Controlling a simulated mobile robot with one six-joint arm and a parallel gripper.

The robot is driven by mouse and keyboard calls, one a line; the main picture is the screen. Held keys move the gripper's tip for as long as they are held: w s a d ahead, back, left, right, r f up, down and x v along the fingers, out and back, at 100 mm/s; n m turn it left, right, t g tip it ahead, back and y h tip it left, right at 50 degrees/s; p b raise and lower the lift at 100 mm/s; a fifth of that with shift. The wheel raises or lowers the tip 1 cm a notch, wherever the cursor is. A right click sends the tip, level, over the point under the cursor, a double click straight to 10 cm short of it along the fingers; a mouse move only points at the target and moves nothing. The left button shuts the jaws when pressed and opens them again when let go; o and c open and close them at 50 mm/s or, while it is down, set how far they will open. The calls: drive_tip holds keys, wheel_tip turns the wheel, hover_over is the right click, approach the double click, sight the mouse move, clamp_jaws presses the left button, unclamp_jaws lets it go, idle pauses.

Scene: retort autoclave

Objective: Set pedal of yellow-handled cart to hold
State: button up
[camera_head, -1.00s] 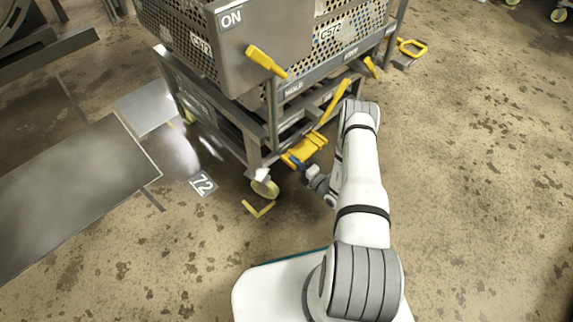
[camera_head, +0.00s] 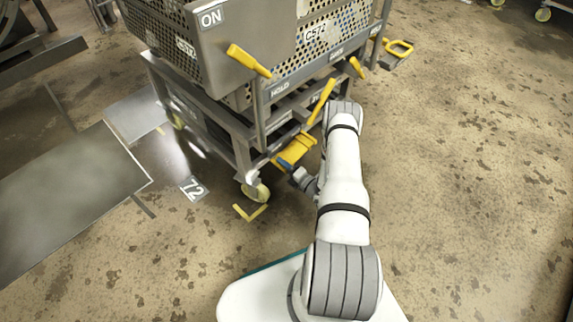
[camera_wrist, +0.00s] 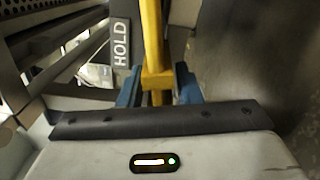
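The cart (camera_head: 210,73) stands left of my arm, with a perforated basket on top. A yellow pedal (camera_head: 296,149) sits low on its near side. A yellow lever (camera_head: 321,101) slants up above it, beside a HOLD label (camera_head: 280,89). My gripper (camera_head: 283,163) is low at the pedal, partly hidden by my wrist. In the wrist view, the blue fingers of my gripper (camera_wrist: 158,92) flank a yellow bar (camera_wrist: 153,42) with a wider yellow part between them. Whether they press on it is unclear. A HOLD plate (camera_wrist: 121,42) is left of the bar.
Yellow handles (camera_head: 249,60) stick out higher on the cart. A caster (camera_head: 256,191) and a yellow floor corner mark (camera_head: 250,213) lie left of my gripper. A grey metal platform (camera_head: 70,205) is at the left. The floor on the right is clear.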

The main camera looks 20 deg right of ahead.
drive_tip(key=shift+s+d, duration=0.1)
drive_tip(key=shift+s+d, duration=0.15)
drive_tip(key=shift+s, duration=0.15)
drive_tip(key=p+v, duration=0.2)
drive_tip(key=v, duration=0.5)
idle(0.3)
